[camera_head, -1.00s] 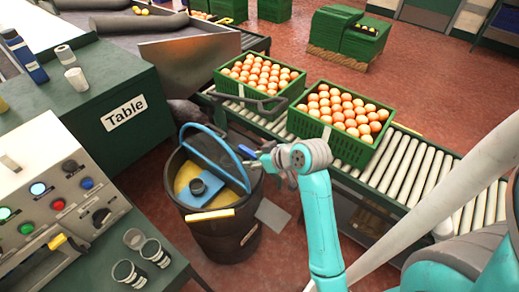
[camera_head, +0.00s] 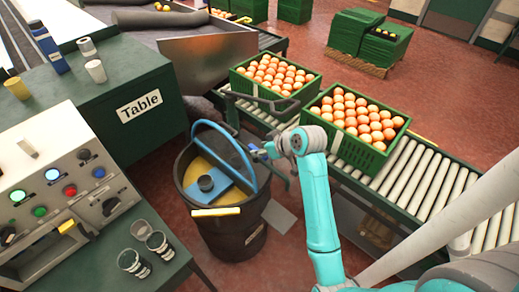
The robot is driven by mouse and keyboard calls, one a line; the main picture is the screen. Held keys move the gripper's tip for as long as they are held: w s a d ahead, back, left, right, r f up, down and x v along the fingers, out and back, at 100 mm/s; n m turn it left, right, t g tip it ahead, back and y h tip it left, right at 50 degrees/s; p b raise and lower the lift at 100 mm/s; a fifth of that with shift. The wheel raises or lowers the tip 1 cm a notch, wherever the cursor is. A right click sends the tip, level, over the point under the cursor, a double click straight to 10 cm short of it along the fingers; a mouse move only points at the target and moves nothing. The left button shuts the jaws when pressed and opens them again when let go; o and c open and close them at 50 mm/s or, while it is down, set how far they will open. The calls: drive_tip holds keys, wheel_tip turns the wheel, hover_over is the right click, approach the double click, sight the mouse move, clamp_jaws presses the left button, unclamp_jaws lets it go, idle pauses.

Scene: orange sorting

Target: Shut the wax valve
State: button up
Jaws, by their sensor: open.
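I cannot tell for sure which part is the wax valve. A dark drum (camera_head: 232,238) stands on the floor with yellow content (camera_head: 196,170) inside, a blue hoop-shaped handle (camera_head: 213,124) and a blue plate with a dark round cap (camera_head: 206,183). A yellow bar (camera_head: 216,211) sits at the drum's front rim. My gripper (camera_head: 254,153) is small in view, open, beside the right part of the blue hoop. I cannot tell whether they touch. It appears to hold nothing.
Left is a control panel (camera_head: 60,185) with lit buttons and a yellow-tipped lever (camera_head: 68,227); cups (camera_head: 133,262) stand beside it. Behind are a green table (camera_head: 150,80) and a roller conveyor (camera_head: 408,172) with two orange-filled crates (camera_head: 345,148). A dark bar-shaped handle (camera_head: 262,98) is close to the left crate.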

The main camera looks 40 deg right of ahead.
drive_tip(key=shift+x, duration=0.8)
drive_tip(key=shift+c, duration=0.3)
clamp_jaws()
drive_tip(key=shift+a+m+h, duration=0.1)
drive_tip(key=shift+m+h, duration=0.3)
drive_tip(key=m+h, duration=0.2)
drive_tip(key=m, duration=0.1)
drive_tip(key=shift+w+a, duration=0.1)
drive_tip(key=shift+a, duration=0.15)
drive_tip(key=m+g+h, duration=0.1)
drive_tip(key=m+h, duration=0.1)
drive_tip(key=m, duration=0.1)
drive_tip(key=m+g+h, duration=0.1)
drive_tip(key=m, duration=0.1)
drive_tip(key=shift+w+a+g+h, duration=0.2)
drive_tip(key=shift+a+g+h, duration=0.1)
drive_tip(key=shift+h, duration=0.1)
drive_tip(key=m+g+h, duration=0.1)
drive_tip(key=m, duration=0.1)
drive_tip(key=m+g+h, duration=0.1)
drive_tip(key=m, duration=0.2)
drive_tip(key=shift+w+g, duration=0.2)
drive_tip(key=shift+g, duration=0.2)
drive_tip(key=m+g, duration=0.3)
drive_tip(key=m, duration=0.1)
drive_tip(key=shift+w+a+h, duration=0.1)
drive_tip(key=shift+w+h, duration=0.05)
drive_tip(key=shift+h, duration=0.25)
